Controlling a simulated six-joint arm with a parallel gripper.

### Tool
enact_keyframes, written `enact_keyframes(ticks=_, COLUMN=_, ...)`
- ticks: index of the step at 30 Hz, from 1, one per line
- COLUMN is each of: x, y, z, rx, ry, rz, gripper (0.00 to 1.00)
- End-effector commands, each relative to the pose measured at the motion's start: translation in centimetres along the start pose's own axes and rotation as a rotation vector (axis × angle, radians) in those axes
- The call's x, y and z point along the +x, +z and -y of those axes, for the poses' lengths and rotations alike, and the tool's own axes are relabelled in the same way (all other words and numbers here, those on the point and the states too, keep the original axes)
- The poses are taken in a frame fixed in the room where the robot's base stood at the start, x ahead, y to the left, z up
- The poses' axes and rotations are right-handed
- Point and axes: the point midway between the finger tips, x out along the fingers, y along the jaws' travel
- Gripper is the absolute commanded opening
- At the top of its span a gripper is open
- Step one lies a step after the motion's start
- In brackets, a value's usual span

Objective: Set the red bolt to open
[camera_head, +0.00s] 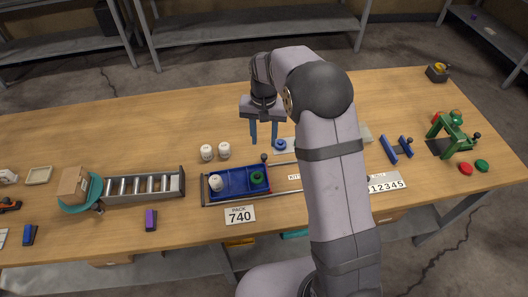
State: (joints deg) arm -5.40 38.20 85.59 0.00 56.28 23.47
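I cannot make out a red bolt for certain. A small red part (437,118) shows on the green clamp-like device (452,133) at the right of the table, but it is too small to tell what it is or how it is set. My gripper (264,138) is above the table near the middle, pointing down. Its two blue fingers are apart with nothing between them. It is far to the left of the green device. My arm hides part of the table right of the middle.
A blue tray (237,193) with a white and a green item lies below my gripper. Two white pots (215,152) stand left of it, and a blue round piece (280,144) is close by. A blue bracket (397,149) and a red disc (465,169) lie right. The back left is clear.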

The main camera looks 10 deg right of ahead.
Motion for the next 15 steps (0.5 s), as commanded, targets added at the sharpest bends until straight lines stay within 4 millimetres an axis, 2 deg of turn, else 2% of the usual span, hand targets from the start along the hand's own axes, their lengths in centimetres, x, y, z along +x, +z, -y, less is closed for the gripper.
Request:
enact_keyframes(ticks=5, x=0.6, y=0.0, z=0.0, rx=-0.001, ry=0.000, rz=0.001, gripper=0.37)
enact_keyframes(ticks=15, x=4.6, y=0.1, z=-0.1, rx=-0.002, ry=0.001, rz=0.003, gripper=0.37)
